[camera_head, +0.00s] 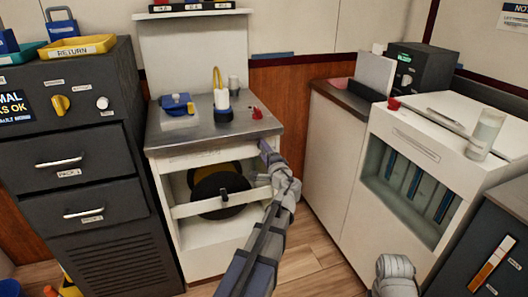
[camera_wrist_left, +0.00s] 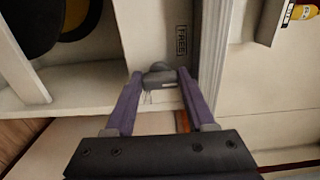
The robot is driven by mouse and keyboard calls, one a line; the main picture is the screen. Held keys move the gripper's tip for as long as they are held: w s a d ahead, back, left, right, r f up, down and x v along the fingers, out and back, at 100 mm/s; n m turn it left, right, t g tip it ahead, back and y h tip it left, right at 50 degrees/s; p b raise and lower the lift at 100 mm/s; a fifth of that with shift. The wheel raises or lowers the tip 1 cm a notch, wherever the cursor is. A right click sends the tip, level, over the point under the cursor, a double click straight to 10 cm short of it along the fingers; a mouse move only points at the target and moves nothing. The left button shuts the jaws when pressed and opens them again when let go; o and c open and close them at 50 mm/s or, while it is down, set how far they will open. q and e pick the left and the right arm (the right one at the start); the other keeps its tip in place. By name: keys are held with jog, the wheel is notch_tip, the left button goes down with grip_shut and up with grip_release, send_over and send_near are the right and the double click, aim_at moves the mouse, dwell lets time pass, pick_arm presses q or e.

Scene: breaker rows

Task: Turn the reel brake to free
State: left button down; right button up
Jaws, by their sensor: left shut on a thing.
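The reel brake is a small dark grey knob (camera_wrist_left: 158,76) on a pale panel, and it shows in the left wrist view. A label reading FREE (camera_wrist_left: 181,40) is on the panel just above and right of it. My left gripper (camera_wrist_left: 158,88) has its purple fingers on both sides of the knob and is shut on it. In the head view my left gripper (camera_head: 268,153) is at the right front edge of the steel-topped cabinet and hides the knob. A black and yellow reel (camera_head: 207,184) sits inside this cabinet behind a white crossbar.
The steel cabinet top (camera_head: 180,130) holds a blue tool, a blue and white device with a yellow loop and a red item (camera_head: 256,113). A dark drawer unit (camera_head: 62,165) stands left. A white chest (camera_head: 430,140) stands right. Wood floor shows between them.

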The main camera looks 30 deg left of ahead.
dwell(0.4)
pick_arm(q)
jog(key=shift+c, duration=1.2)
grip_release()
